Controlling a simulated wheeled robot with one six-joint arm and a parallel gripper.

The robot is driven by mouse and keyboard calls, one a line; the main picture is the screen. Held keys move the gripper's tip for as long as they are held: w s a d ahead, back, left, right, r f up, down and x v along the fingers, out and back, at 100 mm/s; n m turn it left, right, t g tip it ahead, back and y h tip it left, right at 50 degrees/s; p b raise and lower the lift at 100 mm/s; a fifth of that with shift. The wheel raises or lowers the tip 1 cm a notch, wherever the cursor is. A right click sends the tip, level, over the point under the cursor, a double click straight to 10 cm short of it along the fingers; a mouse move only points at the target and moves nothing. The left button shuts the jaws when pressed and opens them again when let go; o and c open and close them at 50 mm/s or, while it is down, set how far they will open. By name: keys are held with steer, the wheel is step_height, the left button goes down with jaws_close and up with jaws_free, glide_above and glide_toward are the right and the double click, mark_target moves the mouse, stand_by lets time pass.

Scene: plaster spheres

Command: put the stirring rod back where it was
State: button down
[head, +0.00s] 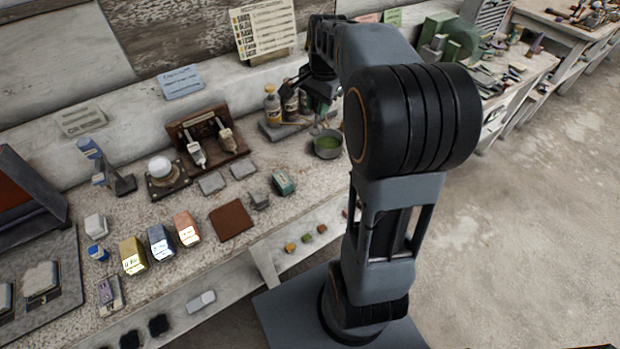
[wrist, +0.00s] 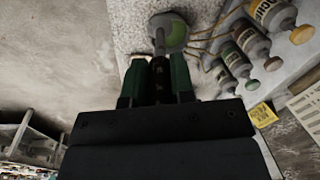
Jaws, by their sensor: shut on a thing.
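My gripper (wrist: 157,70) is shut on the stirring rod (wrist: 159,43); its green fingers stand on both sides of the rod's dark part. The rod's grey end points to a round grey bowl (wrist: 184,27) with green liquid. I cannot tell whether the tip touches the bowl or the liquid. In the head view my gripper (head: 318,95) is above the bowl (head: 327,153) at the back of the bench, partly hidden by my own arm. The rod is hard to make out there.
Several bottles (head: 271,105) stand close left of my gripper; the wrist view shows them with round stoppers (wrist: 272,63). A sign (head: 263,30) leans behind.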

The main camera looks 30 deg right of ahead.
steer(key=s+a+f+m+g+b, duration=0.1)
steer(key=s+a+f, duration=0.15)
steer(key=s, duration=0.45)
steer(key=s+a+f, duration=0.2)
steer(key=s+a, duration=0.1)
steer(key=s, duration=0.3)
steer(key=w+d+f+p, duration=0.2)
steer(key=w+f, duration=1)
steer(key=w, duration=0.1)
steer(key=shift+w+d+f, duration=0.15)
steer(key=shift+d+f, duration=0.2)
steer(key=shift+d, duration=0.05)
steer(key=shift+f, duration=0.1)
steer(key=shift+f, duration=0.15)
steer(key=c, duration=1)
jaws_free()
